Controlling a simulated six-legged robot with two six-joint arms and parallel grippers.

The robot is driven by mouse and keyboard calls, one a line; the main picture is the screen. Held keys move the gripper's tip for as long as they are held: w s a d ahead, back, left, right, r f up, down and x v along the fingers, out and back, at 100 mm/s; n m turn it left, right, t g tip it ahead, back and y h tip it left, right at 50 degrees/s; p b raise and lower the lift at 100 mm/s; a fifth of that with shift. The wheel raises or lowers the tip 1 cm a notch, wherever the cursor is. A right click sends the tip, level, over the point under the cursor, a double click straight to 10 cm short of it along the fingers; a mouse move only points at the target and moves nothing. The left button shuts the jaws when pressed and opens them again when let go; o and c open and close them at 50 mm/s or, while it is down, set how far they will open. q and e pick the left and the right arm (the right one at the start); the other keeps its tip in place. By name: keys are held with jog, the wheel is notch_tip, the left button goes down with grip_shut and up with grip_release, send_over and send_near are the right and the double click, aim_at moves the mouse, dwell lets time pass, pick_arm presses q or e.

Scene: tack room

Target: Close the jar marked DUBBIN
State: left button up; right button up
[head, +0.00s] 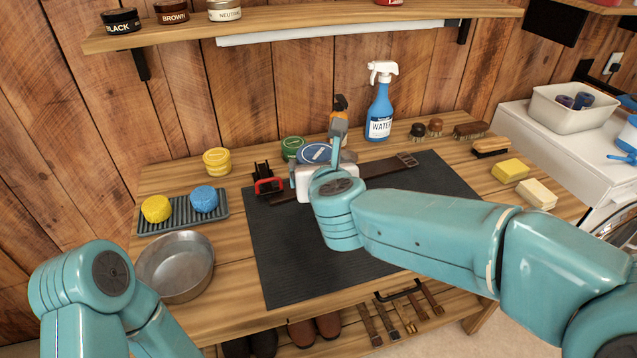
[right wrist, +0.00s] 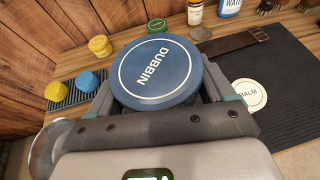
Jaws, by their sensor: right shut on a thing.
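A round blue lid marked DUBBIN (right wrist: 157,70) fills the upper middle of the right wrist view, face up. In the head view the blue lid (head: 316,152) shows just behind my right gripper's white body. My right gripper (right wrist: 163,88) is shut, its fingers on either side below the lid's face. The lid hides what is beneath it, so I cannot tell whether the jar is under it or where the jar's mouth is. My left arm shows at the lower left of the head view, but its gripper is out of view.
A dark mat (head: 290,265) covers the bench's middle. A green-lidded jar (head: 291,146), yellow jar (head: 217,161), spray bottle (head: 380,105) and strap (head: 385,167) stand or lie around it. A cream disc marked BALM (right wrist: 251,93) is right of my gripper. A metal bowl (head: 175,265) is front left.

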jog(key=shift+r, duration=0.9)
